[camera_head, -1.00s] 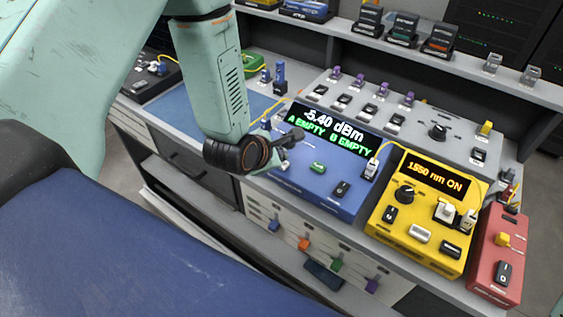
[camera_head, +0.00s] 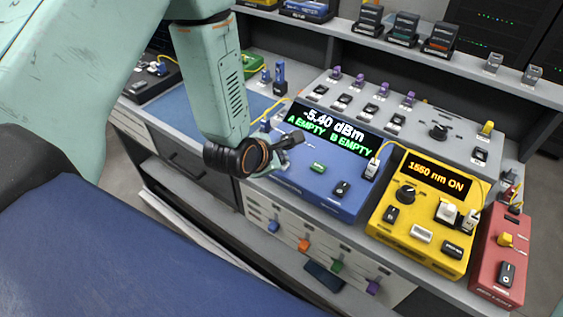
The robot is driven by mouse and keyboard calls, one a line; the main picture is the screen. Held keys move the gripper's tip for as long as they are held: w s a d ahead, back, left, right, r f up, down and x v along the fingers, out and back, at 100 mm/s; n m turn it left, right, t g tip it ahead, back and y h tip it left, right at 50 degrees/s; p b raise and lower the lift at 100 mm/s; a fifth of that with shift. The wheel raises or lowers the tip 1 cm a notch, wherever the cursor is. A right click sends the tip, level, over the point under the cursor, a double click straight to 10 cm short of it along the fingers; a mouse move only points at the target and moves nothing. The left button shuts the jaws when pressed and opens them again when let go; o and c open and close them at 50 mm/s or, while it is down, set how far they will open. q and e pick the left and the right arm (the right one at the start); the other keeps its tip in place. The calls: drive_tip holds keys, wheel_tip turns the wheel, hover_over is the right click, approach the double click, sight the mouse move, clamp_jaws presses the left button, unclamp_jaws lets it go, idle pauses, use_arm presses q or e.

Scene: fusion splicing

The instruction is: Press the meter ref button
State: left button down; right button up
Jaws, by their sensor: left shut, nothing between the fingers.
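The blue meter (camera_head: 325,194) sits on the bench in the middle of the head view. Its screen (camera_head: 328,130) reads "-5.40 dBm" and "A EMPTY B EMPTY". A small green button (camera_head: 317,167) is on its top face below the screen, with a dark rocker switch to its right; I cannot read the label on the green button. My left gripper (camera_head: 288,142) is shut and empty over the left part of the meter, left of the green button, and hides some of that corner. I cannot tell whether it touches the meter. My right gripper is not in view.
A yellow light source (camera_head: 410,240) showing "1550 nm ON" stands right of the meter, with a yellow fibre running to the meter's plug (camera_head: 371,168). A red box (camera_head: 490,285) is farther right. A grey panel (camera_head: 420,112) with switches lies behind. A blue mat is left.

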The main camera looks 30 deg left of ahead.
use_arm(q)
drive_tip(key=shift+f, duration=0.25)
drive_tip(key=shift+r, duration=0.15)
idle(0.3)
drive_tip(key=shift+r+p, duration=0.6)
drive_tip(key=shift+r, duration=0.2)
drive_tip(key=shift+r+p, duration=2.05)
drive_tip(key=shift+r, duration=0.5)
drive_tip(key=shift+f, duration=0.1)
